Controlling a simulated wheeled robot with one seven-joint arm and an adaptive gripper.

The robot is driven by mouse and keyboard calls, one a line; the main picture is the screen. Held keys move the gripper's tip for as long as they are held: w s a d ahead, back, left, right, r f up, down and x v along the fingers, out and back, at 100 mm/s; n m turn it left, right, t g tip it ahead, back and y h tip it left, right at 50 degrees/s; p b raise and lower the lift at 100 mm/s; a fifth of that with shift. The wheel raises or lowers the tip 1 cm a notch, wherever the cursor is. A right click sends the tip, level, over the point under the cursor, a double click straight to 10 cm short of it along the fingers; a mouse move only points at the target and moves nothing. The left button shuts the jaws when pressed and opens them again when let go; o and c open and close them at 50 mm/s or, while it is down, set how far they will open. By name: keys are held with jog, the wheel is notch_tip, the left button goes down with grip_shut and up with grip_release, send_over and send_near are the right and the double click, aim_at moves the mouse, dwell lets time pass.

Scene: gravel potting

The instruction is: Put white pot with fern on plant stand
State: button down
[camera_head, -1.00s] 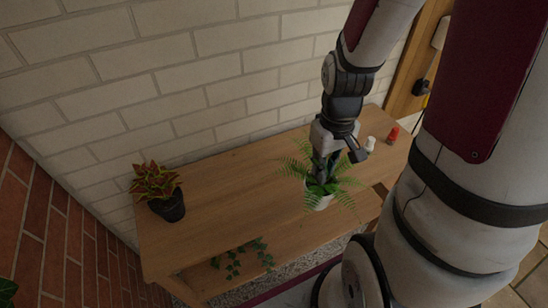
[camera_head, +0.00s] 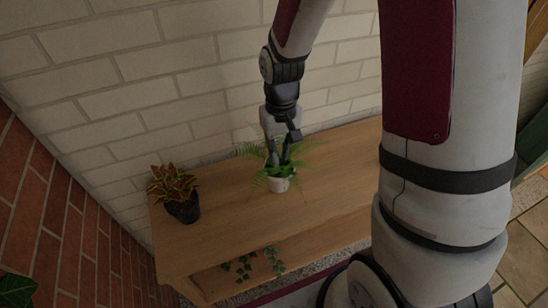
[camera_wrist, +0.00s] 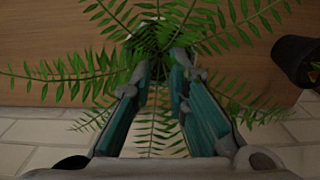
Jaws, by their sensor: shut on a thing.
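The white pot (camera_head: 279,184) with its green fern (camera_head: 284,164) shows over the wooden plant stand (camera_head: 235,222) in the head view. I cannot tell whether its base touches the top board. My gripper (camera_head: 276,162) points down into the fern from above and is shut on the white pot. In the wrist view the gripper's fingers (camera_wrist: 162,90) reach into the middle of the fern (camera_wrist: 95,75).
A dark pot (camera_head: 183,210) with a red and green plant stands at the stand's left end. Ivy (camera_head: 240,264) hangs at the lower shelf. A brick wall (camera_head: 110,110) runs behind. Bare board lies between the two pots. My arm hides the stand's right end.

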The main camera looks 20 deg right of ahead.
aim_at(279, 168)
jog(key=shift+w+a, duration=0.55)
jog(key=shift+w, duration=0.1)
jog(key=shift+f, duration=0.2)
jog(key=shift+f+p, duration=0.35)
jog(key=shift+f, duration=1.35)
jog(key=c, duration=1.5)
grip_release()
jog(key=shift+c, duration=0.2)
